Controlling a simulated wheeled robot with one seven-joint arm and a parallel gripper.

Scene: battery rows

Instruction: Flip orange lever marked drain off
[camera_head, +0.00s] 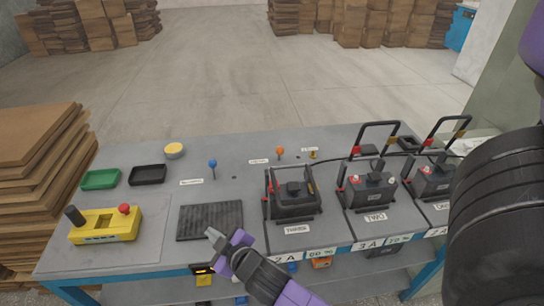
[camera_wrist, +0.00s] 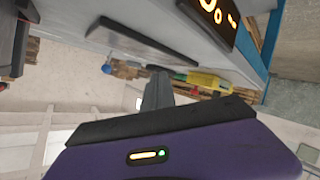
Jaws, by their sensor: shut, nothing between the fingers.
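The orange lever (camera_head: 280,152) stands upright at the back of the grey bench, behind the battery marked THREE. A small white label (camera_head: 259,161) lies to its left; its words are too small to read. A blue-knobbed lever (camera_head: 213,165) stands farther left with its own label (camera_head: 191,182). My gripper (camera_head: 212,233) is shut and empty, over the front edge of the black ribbed mat, well in front of and left of the orange lever. In the tilted wrist view, my gripper (camera_wrist: 157,92) shows with a blue knob (camera_wrist: 106,69) beyond; the orange lever cannot be made out.
The black mat (camera_head: 210,220), a yellow control box (camera_head: 105,226) and green tray (camera_head: 100,179) are left. Bench space around the blue lever is clear.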

